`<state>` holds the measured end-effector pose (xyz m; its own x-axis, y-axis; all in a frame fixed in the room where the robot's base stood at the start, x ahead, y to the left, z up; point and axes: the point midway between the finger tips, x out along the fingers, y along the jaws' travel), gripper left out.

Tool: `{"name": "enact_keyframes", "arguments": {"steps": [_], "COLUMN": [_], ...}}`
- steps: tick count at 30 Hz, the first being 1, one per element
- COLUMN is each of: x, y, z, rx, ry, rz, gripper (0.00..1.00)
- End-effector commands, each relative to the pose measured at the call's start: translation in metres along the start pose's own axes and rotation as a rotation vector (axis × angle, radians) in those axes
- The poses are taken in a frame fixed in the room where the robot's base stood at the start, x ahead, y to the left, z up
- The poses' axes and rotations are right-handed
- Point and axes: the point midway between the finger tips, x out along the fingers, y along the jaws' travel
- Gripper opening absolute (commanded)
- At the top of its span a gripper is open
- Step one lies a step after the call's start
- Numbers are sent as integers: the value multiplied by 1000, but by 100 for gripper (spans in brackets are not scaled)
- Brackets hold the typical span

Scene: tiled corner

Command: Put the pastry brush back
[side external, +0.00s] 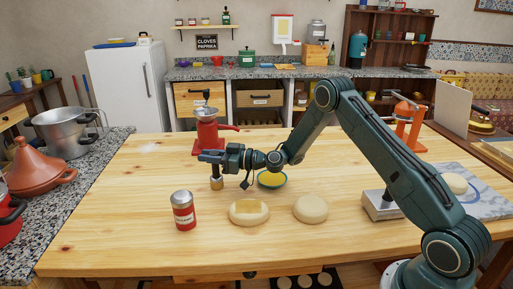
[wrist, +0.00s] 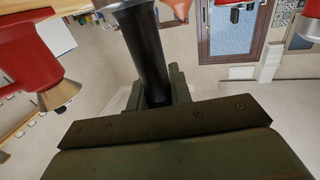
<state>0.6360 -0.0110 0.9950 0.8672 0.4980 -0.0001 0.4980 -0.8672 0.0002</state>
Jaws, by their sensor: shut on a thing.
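My gripper (side external: 212,157) is over the left-middle of the wooden table, level and pointing left in the side view. It is shut on the pastry brush, whose lower end (side external: 217,183) hangs below the jaws, tan and pale; whether it touches the table is unclear. In the wrist view the brush's dark handle (wrist: 147,50) runs up from between the jaws (wrist: 160,95). A small green bowl (side external: 271,180) stands right of the brush, partly hidden by my wrist. A dough round (side external: 236,215) bears a yellow glazed patch; a plain dough round (side external: 311,209) lies to its right.
A red-and-silver can (side external: 183,213) stands front left of the brush. A red grinder (side external: 207,133) with a crank stands close behind my gripper. The table's left front is clear.

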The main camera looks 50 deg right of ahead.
Motion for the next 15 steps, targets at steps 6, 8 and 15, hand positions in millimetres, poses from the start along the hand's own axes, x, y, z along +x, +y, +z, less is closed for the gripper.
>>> {"name": "enact_keyframes", "arguments": {"steps": [6, 8, 15], "x": [0, 0, 0], "y": [0, 0, 0], "z": [2, 2, 1], "rx": [0, 0, 0], "ry": [0, 0, 0], "rz": [0, 0, 0], "gripper": [43, 43, 43]}}
